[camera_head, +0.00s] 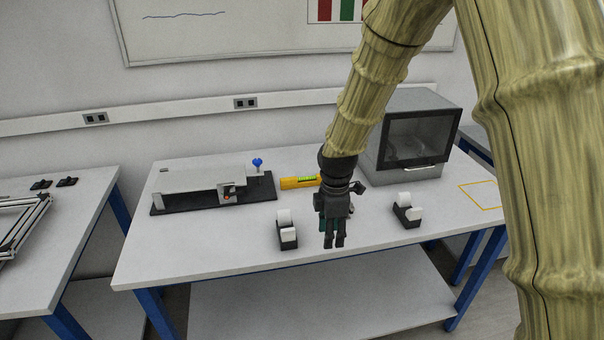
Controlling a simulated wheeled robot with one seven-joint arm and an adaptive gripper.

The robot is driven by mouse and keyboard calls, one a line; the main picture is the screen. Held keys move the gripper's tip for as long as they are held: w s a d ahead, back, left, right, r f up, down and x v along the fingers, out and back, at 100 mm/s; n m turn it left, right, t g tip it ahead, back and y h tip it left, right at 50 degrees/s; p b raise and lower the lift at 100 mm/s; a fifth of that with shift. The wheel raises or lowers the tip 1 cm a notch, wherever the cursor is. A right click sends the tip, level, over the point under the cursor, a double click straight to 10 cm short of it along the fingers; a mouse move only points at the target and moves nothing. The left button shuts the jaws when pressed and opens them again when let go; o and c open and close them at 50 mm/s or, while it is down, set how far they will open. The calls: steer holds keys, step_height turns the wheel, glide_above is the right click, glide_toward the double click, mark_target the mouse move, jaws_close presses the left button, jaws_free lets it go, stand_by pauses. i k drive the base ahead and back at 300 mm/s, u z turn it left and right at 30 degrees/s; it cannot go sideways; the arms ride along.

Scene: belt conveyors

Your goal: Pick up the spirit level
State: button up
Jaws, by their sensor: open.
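The spirit level (298,182) is a short yellow bar with a green vial. It lies on the white worktable (200,244), towards the back middle. My arm comes down from the upper right, and my gripper (334,243) points downward in front of the level and slightly to its right. The gripper is open and apart from the level, with nothing seen between its fingers. The level's right end is close to my wrist in the picture and may be partly hidden by it.
A small belt conveyor (200,183) stands left of the level, with a blue knob (257,162) behind. Tape dispensers stand left (287,232) and right (406,212) of my gripper. A grey box-shaped oven (385,160) stands back right. The table's front left is clear.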

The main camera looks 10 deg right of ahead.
mark_target(288, 182)
steer(key=i, duration=1.15)
